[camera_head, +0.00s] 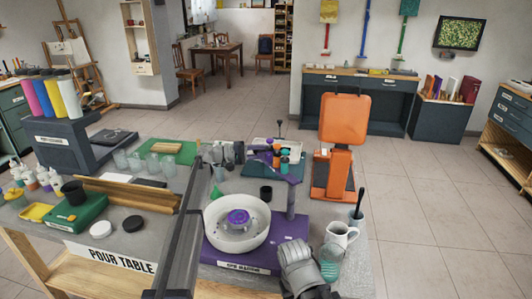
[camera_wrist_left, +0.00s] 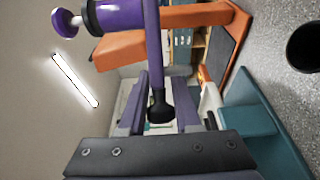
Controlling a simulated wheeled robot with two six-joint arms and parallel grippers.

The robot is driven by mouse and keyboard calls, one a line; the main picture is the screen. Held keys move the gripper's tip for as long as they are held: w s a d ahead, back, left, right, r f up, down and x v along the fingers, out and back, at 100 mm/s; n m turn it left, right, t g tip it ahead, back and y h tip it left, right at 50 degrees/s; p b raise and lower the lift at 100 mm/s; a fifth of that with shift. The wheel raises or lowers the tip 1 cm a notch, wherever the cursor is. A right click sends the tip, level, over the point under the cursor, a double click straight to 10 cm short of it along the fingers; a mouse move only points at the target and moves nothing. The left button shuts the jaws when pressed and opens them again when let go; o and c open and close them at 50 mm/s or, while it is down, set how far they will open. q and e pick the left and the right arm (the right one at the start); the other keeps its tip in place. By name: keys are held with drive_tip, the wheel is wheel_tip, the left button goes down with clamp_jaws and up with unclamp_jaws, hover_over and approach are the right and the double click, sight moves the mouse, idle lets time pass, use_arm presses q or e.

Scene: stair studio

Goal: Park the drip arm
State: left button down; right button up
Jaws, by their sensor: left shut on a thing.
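The purple drip arm (camera_head: 264,157) reaches left from the top of an upright purple post (camera_head: 291,190) on the spin machine's purple base (camera_head: 255,258). In the left wrist view, its purple bar (camera_wrist_left: 153,45) ends in a black knob (camera_wrist_left: 160,109) between my fingers. My left gripper (camera_head: 238,152) is shut on this knob; in the wrist view the gripper (camera_wrist_left: 158,108) has a finger on each side. The white bowl (camera_head: 213,217) with a purple centre sits on the base, nearer than the arm. My right gripper (camera_head: 298,262) is low at the front right; its fingertips are unclear.
An orange press (camera_head: 341,130) stands behind the post, to the right. A white jug (camera_head: 341,235) and a cup with a dark-handled tool (camera_head: 357,213) stand at the table's right edge. A small black cup (camera_head: 266,194) is near the post. Clear cups and a wooden trough (camera_head: 125,192) lie left.

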sight(257, 153)
use_arm(q)
drive_tip(key=shift+s+d+f, duration=0.15)
drive_tip(key=shift+s+d, duration=0.25)
drive_tip(key=c, duration=0.6)
unclamp_jaws()
drive_tip(key=shift+c, duration=0.2)
drive_tip(key=shift+w, duration=0.15)
drive_tip(key=shift+a, duration=0.8)
drive_tip(key=a, duration=0.3)
drive_tip(key=s+a, duration=0.1)
drive_tip(key=a, duration=0.2)
drive_tip(key=shift+s+a, duration=0.1)
